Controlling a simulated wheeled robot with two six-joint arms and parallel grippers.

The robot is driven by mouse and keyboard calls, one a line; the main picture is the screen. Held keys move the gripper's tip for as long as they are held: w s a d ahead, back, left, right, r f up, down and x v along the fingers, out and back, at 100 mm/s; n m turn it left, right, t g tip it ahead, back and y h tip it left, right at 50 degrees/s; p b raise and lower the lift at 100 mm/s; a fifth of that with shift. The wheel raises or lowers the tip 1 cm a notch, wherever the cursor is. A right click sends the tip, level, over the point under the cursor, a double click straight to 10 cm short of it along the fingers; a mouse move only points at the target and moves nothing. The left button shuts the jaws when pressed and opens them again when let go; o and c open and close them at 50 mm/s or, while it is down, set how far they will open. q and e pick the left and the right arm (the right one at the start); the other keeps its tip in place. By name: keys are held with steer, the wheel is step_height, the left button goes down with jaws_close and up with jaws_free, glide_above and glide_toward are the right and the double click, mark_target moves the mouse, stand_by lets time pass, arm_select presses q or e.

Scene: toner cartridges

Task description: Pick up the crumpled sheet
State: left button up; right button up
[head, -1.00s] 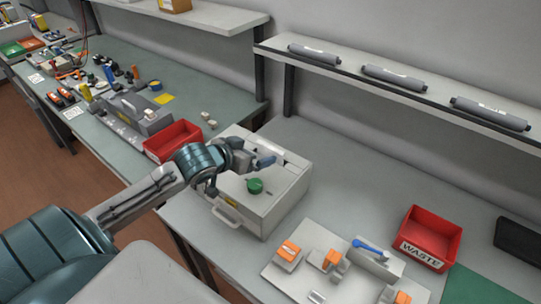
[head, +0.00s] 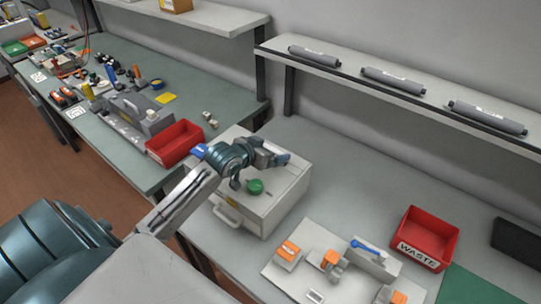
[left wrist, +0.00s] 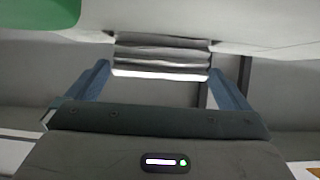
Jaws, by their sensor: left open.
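The crumpled sheet (left wrist: 160,56) shows in the left wrist view as a pale grey, pleated strip with a bright edge, at a gap in the light grey machine (left wrist: 265,20). My left gripper (left wrist: 160,72) is open, with one blue finger on each side of the strip's ends. I cannot tell if the fingers touch it. In the head view my left gripper (head: 284,160) is over the back part of the machine (head: 258,215), beyond its green knob (head: 256,187). The sheet cannot be made out there. My right gripper is not in view.
A red bin (head: 175,143) stands left of the machine. A red WASTE bin (head: 427,237) and a white board (head: 318,268) with orange-topped parts are to the right. Grey cartridges (head: 393,81) lie on the shelf above. Grey bench between machine and shelf is clear.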

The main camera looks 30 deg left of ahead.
arm_select(q)
steer(key=c, duration=0.7)
